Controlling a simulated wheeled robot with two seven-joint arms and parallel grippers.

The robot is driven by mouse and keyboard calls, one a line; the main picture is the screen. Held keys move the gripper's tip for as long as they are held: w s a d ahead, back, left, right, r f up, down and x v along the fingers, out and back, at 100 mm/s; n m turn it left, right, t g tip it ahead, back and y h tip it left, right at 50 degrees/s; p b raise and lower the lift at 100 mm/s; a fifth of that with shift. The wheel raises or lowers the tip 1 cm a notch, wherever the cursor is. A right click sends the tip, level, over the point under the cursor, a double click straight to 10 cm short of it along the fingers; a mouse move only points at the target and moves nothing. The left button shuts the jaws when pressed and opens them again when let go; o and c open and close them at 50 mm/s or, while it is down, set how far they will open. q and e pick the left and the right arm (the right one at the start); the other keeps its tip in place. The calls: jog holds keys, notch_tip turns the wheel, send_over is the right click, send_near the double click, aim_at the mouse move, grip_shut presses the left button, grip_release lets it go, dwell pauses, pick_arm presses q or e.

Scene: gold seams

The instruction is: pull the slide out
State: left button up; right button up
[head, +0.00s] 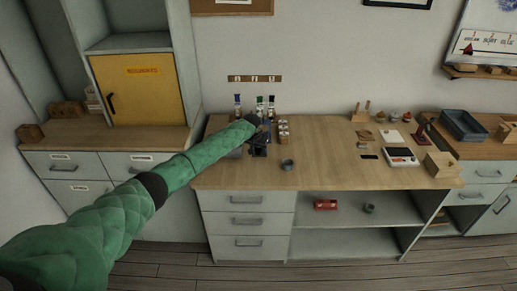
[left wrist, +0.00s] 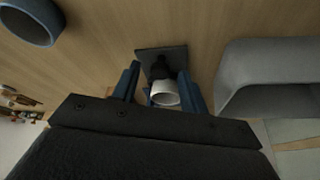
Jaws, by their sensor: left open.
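My left gripper (head: 260,140) is over the left part of the wooden workbench (head: 330,178), and its arm hides part of what is there. In the left wrist view its two blue fingers (left wrist: 159,82) are apart. Between them is a small dark stand with a square plate (left wrist: 176,52) and a white round part (left wrist: 164,94). I cannot tell whether the fingers touch it. I cannot make out a slide for certain; it may be hidden by the gripper or be part of this stand. My right gripper is not in view.
A small blue-grey cup (head: 287,164) stands right of the gripper. A grey rounded bin (left wrist: 262,62) is close on one side. A white device (head: 401,157) is at the bench's right. The bench middle is clear.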

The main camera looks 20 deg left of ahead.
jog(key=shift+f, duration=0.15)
pick_arm(q)
jog(key=shift+r, duration=0.25)
jog(key=b+v, duration=0.2)
jog(key=v, duration=0.5)
jog(key=shift+b, duration=0.4)
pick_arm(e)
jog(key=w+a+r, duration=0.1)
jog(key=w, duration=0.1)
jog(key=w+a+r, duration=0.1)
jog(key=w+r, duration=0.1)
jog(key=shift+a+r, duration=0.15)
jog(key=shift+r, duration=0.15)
pick_arm(q)
jog(key=shift+s+r, duration=0.1)
